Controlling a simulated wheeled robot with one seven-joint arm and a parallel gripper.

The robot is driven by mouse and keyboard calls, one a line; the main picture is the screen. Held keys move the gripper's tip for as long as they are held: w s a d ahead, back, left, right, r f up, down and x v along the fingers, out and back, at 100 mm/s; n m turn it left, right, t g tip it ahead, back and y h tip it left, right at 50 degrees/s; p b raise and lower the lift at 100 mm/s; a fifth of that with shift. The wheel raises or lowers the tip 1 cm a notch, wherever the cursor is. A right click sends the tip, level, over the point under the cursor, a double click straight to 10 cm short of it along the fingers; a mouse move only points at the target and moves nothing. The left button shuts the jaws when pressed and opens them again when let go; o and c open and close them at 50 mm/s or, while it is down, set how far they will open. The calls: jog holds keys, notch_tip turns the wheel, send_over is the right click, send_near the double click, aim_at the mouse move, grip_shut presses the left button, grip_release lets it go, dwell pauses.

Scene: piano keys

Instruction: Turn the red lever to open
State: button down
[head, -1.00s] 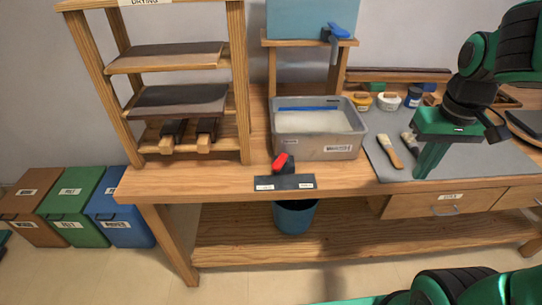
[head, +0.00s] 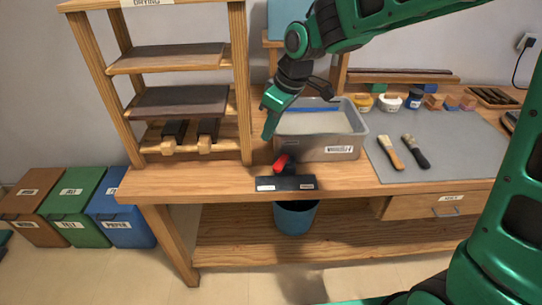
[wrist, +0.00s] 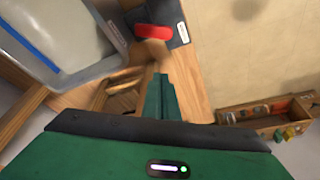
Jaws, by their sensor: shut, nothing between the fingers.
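The red lever (head: 281,163) sits on a dark plate (head: 287,183) with two white labels at the front edge of the workbench. In the head view the lever tilts up and to the right. It also shows in the wrist view as a red bar (wrist: 153,31) near the top. My gripper (head: 268,131) is shut and empty, above the bench to the upper left of the lever and apart from it. In the wrist view its green fingers (wrist: 160,82) point toward the bench top below the lever in the picture. The label text is too small to read.
A grey tub (head: 318,153) of pale liquid stands just behind the lever. A wooden drying rack (head: 243,90) stands at left. Brushes (head: 390,153) lie on a grey mat (head: 448,142) at right. A blue bucket (head: 295,220) is below. The bench front left of the lever is clear.

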aim_at(281, 164)
jog(key=x, duration=1)
jog(key=shift+f, duration=0.2)
jog(key=shift+s+d+r, duration=0.25)
jog(key=shift+s+d, duration=0.45)
jog(key=shift+d, duration=0.25)
jog(key=shift+s+d, duration=0.5)
jog(key=shift+d, duration=0.25)
jog(key=shift+a, duration=0.1)
